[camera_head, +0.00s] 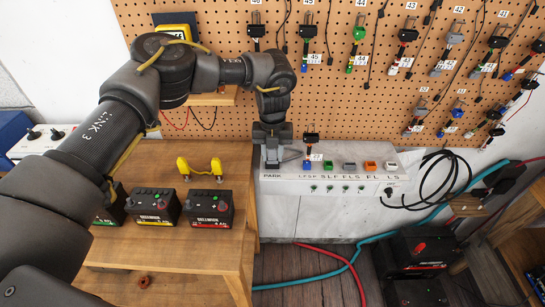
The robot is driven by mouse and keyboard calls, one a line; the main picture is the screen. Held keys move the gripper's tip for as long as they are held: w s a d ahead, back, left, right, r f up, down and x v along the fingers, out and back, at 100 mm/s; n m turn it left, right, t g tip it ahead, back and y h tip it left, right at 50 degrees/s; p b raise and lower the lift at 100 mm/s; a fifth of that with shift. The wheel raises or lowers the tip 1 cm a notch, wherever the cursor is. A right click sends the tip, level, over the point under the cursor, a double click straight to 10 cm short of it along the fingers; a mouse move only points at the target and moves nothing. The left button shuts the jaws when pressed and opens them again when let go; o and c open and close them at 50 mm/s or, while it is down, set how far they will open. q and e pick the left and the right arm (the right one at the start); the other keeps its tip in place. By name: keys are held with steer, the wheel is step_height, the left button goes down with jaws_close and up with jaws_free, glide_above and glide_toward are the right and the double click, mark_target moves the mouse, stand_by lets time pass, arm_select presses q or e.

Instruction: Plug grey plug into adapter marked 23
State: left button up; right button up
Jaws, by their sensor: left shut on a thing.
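My left gripper (272,161) points down at the left end of the white panel, above the word PARK. It is shut on a small grey piece that looks like the grey plug; the fingers hide most of it. Just right of it, an adapter (310,147) with a black top and blue lower part stands upright on the panel, with a small white tag whose number is too small to read surely. It is apart from the gripper. Several other tagged adapters hang on the pegboard, one marked 45 (314,58) and one marked 44 (357,60). My right gripper is not in view.
The white panel (300,178) carries green (328,166), grey (349,168), orange (370,168) and white (390,168) blocks. Black batteries (210,208) and a yellow-handled part (200,168) stand on the wooden bench (165,160). Cables hang at right (430,185).

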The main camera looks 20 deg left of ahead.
arm_select(q)
steer(key=shift+r+p, duration=0.9)
steer(key=shift+r, duration=0.45)
steer(key=shift+r+p, duration=0.3)
steer(key=shift+r, duration=0.15)
